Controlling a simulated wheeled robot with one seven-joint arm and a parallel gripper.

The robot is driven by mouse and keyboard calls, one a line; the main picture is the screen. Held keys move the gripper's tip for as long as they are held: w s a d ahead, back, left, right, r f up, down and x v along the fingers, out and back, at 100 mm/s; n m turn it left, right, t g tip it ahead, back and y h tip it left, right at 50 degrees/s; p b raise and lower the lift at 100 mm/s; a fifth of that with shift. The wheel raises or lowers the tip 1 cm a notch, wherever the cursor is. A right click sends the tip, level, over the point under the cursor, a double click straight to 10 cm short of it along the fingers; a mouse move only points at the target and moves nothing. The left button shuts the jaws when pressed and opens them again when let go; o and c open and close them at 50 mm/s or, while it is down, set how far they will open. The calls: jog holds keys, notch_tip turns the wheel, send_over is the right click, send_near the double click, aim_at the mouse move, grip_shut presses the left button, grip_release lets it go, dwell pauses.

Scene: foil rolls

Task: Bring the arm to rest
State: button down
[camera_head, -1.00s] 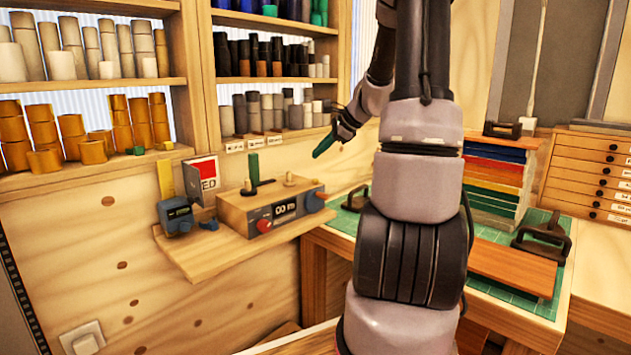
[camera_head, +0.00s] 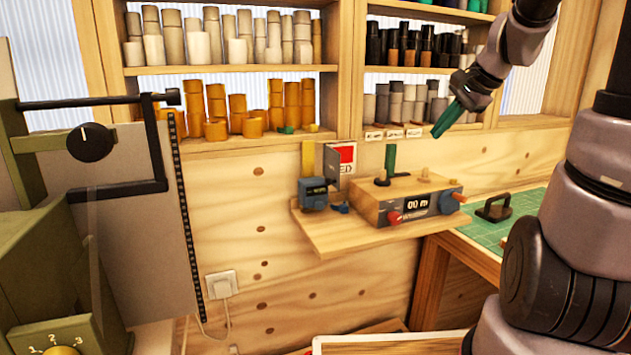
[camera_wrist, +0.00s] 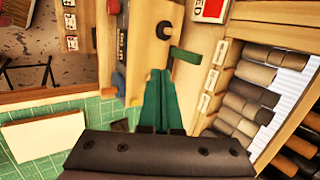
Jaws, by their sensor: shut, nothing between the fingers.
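My gripper (camera_head: 447,120) hangs in the air at the upper right of the head view, in front of the lower shelf of grey rolls. Its green fingers point down and to the left, above the wooden device with a display (camera_head: 408,203). In the wrist view the gripper's fingers (camera_wrist: 158,76) lie together with nothing between them. My arm runs down the right side of the head view, and part of it is cut off by the picture edge.
A small wall shelf (camera_head: 340,238) holds the device with an upright green piece (camera_head: 390,157) and a blue tool (camera_head: 315,193). The green cutting mat (camera_head: 490,230) lies at right. An olive machine (camera_head: 50,270) stands at left. Shelves of rolls line the wall.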

jog(key=s+a+r+n, duration=0.1)
jog(key=s+n, duration=0.2)
jog(key=s, duration=0.2)
jog(key=s+a+r+n+h, duration=0.1)
jog(key=s+a+r+n, duration=0.1)
jog(key=s, duration=0.4)
jog(key=s+a+r+n+t, duration=0.1)
jog(key=s+n, duration=0.3)
jog(key=s, duration=0.1)
jog(key=shift+s+a+r+h, duration=0.25)
jog(key=shift+a+r+h, duration=0.1)
jog(key=shift+h, duration=0.05)
